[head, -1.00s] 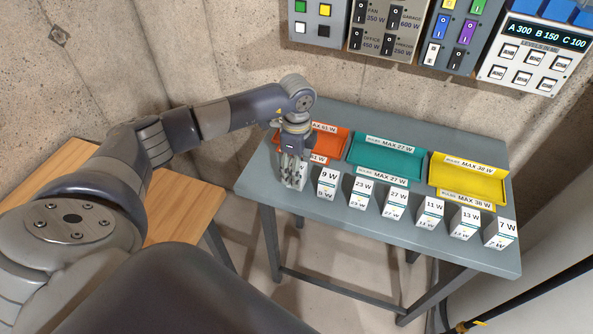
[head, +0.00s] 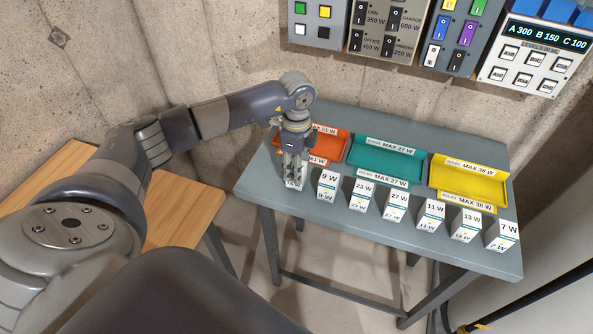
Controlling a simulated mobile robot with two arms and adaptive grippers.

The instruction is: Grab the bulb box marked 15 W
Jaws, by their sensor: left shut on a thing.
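My left gripper (head: 293,177) points down at the left end of the row of bulb boxes on the grey table. It is shut on a white bulb box (head: 295,184), the leftmost of the row. The fingers cover most of this box, so its marking cannot be read. The other boxes show 9 W (head: 327,185), 23 W (head: 361,195), 27 W (head: 396,205), 11 W (head: 431,215), 13 W (head: 466,225) and 7 W (head: 502,234). No visible label reads 15 W. My right gripper is not in view.
An orange tray (head: 334,147), a teal tray (head: 385,160) and a yellow tray (head: 468,178) stand behind the boxes on the grey table (head: 262,185). Switch panels (head: 380,28) hang on the concrete wall. A wooden table (head: 185,205) stands at left.

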